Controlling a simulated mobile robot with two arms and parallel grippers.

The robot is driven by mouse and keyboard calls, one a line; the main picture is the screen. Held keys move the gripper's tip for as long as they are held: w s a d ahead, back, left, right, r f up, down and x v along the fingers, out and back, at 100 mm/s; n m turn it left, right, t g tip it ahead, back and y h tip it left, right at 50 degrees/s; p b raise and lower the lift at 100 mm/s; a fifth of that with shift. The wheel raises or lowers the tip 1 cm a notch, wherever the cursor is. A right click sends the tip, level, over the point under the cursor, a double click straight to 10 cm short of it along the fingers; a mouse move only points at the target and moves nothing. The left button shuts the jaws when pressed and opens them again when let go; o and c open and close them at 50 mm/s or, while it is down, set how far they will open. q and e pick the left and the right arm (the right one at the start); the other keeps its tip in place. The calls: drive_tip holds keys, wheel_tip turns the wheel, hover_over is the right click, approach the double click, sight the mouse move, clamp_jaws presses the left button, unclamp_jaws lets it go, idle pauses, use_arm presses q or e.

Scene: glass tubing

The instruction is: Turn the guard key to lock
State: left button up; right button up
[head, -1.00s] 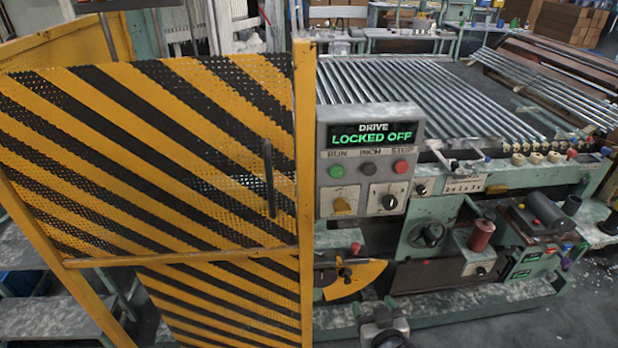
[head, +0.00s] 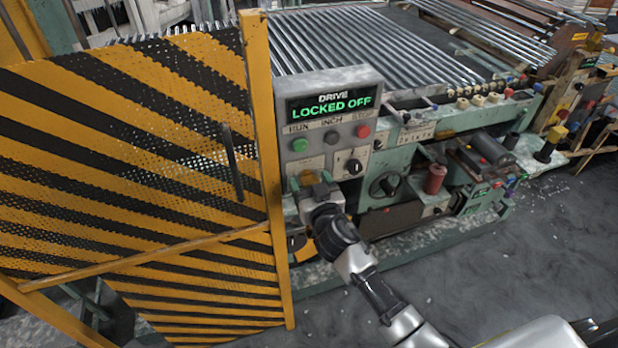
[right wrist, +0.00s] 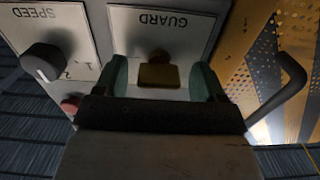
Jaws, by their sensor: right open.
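The guard key (right wrist: 158,76) is a brass-yellow tab under the GUARD label in the right wrist view. It also shows in the head view (head: 308,177), partly hidden by my right gripper (head: 313,186). My right gripper is open, with one green finger on each side of the key in the right wrist view (right wrist: 160,68). A gap shows on both sides of the key; I cannot tell the exact depth. The control box (head: 322,112) display reads DRIVE LOCKED OFF in green. My left gripper is not in view.
The speed knob (right wrist: 42,62) is beside the GUARD plate. Green, grey and red buttons sit above the key. The striped guard door (head: 120,140) with its dark handle (head: 232,160) stands closely left of the box. Machine parts lie to the right; floor is open in front.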

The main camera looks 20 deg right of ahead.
drive_tip(key=shift+w, duration=0.35)
drive_tip(key=shift+c, duration=0.3)
drive_tip(key=c, duration=0.9)
drive_tip(key=shift+o, duration=0.2)
